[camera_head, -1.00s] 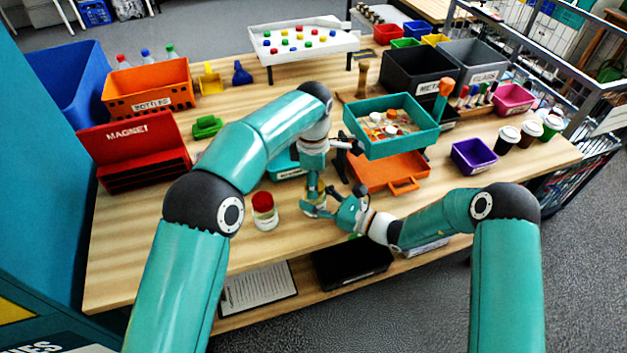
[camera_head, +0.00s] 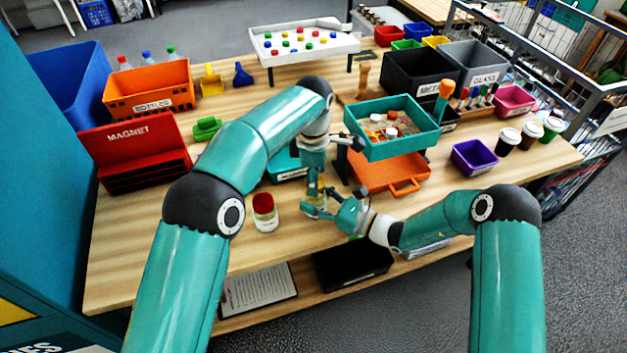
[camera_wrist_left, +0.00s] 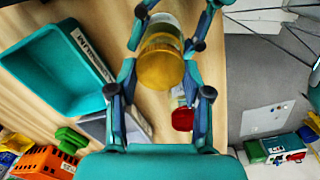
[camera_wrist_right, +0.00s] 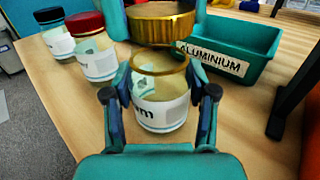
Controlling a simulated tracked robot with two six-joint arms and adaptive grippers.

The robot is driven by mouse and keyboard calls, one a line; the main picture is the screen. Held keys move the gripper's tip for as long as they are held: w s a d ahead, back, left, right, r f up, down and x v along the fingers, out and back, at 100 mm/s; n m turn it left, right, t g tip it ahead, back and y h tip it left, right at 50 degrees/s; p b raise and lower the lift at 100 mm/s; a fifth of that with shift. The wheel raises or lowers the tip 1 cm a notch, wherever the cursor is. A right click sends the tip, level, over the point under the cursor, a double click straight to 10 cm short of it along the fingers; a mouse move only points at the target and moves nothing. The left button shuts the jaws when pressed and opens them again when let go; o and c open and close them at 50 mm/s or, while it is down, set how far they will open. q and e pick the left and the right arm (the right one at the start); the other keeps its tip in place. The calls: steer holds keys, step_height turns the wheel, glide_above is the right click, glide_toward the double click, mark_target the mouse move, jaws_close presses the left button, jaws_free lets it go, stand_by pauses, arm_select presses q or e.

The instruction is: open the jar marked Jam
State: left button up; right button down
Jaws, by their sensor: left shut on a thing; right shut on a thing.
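A glass jar (camera_wrist_right: 160,105) with a white label ending in "m" stands upright between the fingers of my right gripper (camera_wrist_right: 160,100), which is shut on it. Its gold-coloured rim shows in the right wrist view. A gold lid (camera_wrist_right: 160,22) is above the rim, with a small gap between them. My left gripper (camera_wrist_left: 160,75) is shut on this lid, which also shows in the left wrist view (camera_wrist_left: 160,65). In the head view my left gripper (camera_head: 314,182) is above my right gripper (camera_head: 322,208), and they largely hide the jar.
A red-lidded jar (camera_head: 264,212) stands left of my grippers; the right wrist view shows another jar (camera_wrist_right: 52,30) beside it. A teal ALUMINIUM bin (camera_wrist_right: 235,50) is behind. An orange tray (camera_head: 385,175) and raised teal tray (camera_head: 395,150) stand right. The table's front edge is close.

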arm_select(q)
steer(key=shift+r, duration=0.4)
steer(key=shift+s, duration=0.1)
steer(key=shift+r, duration=2)
arm_select(e)
steer(key=shift+c, duration=1.3)
jaws_free()
steer(key=shift+d, duration=0.1)
